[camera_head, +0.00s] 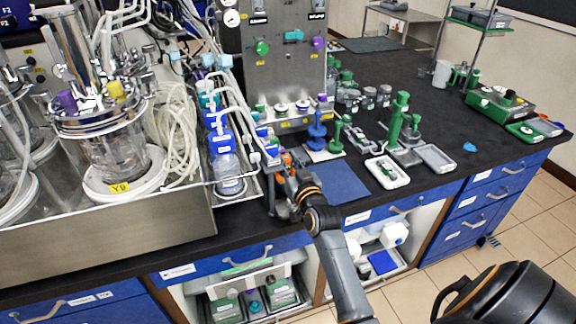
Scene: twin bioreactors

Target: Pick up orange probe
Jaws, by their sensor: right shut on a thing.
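My right gripper (283,183) reaches over the front edge of the black bench, beside the metal tray with blue-capped bottles. It is shut on the orange probe (287,160), of which only a small orange part shows at the fingers. The rest of the probe is hidden by the gripper and wrist, and I cannot tell whether it touches its support. My left gripper is not in view.
A glass bioreactor (115,152) stands on a steel base at left. A blue-capped bottle (228,172) is close left of the gripper. A blue mat (338,181) lies right of it, then a white tray (387,172) and a green stand (398,120).

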